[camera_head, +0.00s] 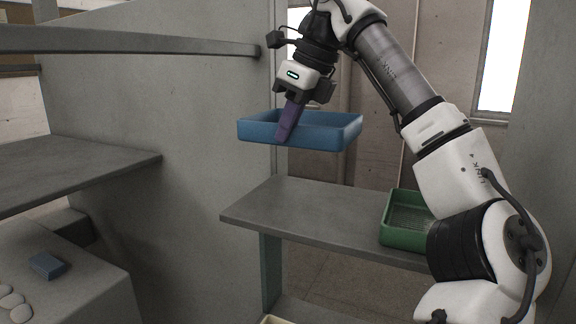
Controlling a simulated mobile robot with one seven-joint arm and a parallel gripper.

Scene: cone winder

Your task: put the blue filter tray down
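The blue filter tray (330,135) hangs in the air above the grey shelf (285,212) in the middle of the view, roughly level. My gripper (288,125) comes down from above at the tray's near left side. One purple finger shows in front of the tray's near wall. The gripper appears shut on that wall, though the other finger is hidden behind it. Clear space shows between the tray's underside and the shelf.
A green tray (392,236) stands at the shelf's right end, partly behind my arm. The shelf's left and middle part is bare. A grey partition (170,110) rises at the left, with another shelf (75,172) and a small blue block (48,265) in front of it.

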